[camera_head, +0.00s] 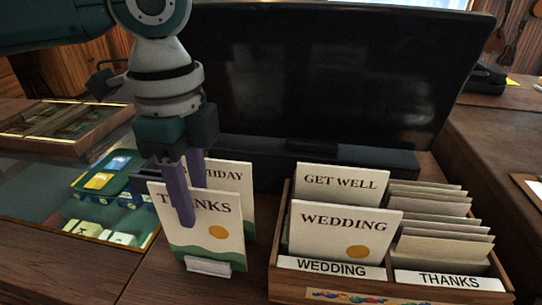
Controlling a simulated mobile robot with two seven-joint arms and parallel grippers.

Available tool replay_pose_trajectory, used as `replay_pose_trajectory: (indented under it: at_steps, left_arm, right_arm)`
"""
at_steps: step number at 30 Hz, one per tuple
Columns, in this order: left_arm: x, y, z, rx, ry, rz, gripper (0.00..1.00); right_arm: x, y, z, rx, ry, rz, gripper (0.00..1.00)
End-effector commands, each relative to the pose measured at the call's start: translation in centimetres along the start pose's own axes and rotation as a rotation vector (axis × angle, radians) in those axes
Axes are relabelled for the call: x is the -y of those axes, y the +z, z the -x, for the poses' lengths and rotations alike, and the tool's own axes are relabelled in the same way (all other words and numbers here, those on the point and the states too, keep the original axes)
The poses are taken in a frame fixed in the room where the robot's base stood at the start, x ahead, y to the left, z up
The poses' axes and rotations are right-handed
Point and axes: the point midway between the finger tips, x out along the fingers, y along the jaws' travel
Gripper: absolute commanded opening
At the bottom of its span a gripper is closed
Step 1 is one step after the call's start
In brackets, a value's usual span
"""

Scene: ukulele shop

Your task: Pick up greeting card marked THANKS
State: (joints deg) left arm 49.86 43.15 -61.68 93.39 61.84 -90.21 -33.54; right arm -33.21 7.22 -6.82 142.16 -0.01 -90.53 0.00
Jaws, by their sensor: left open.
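The greeting card marked THANKS (215,232) stands upright in a small white holder (207,266) on the wooden counter, left of the card box. My left gripper (188,200) comes down from above at the card's left part. One purple finger is in front of the card and covers some of its face. The other finger goes down behind its top edge, with the tip hidden. The jaws are open, with the card between them; I cannot tell whether either finger touches it. My right gripper is not in view.
A card ending in "HDAY" (240,178) stands just behind. A wooden box (283,250) on the right holds GET WELL (341,183) and WEDDING (335,232) cards, several blank cards, and WEDDING and THANKS labels. A black screen (330,80) is behind; a glass display (45,185) is left.

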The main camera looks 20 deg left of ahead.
Motion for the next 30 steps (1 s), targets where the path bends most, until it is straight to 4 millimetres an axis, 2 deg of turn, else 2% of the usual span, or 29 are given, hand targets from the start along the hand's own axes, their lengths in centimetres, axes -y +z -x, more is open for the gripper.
replay_pose_trajectory:
  at_steps: [5,16,30]
  left_arm:
    - [0.01,-0.02,-0.01,0.0,-0.001,-0.001,0.4]
    - [0.02,-0.03,0.04,-0.001,-0.001,0.0,0.0]
    - [0.02,-0.03,0.04,-0.001,-0.001,0.0,0.0]
  right_arm:
    - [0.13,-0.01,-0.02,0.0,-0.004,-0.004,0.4]
    - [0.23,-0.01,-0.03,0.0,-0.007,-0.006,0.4]
    - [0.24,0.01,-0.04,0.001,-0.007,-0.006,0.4]
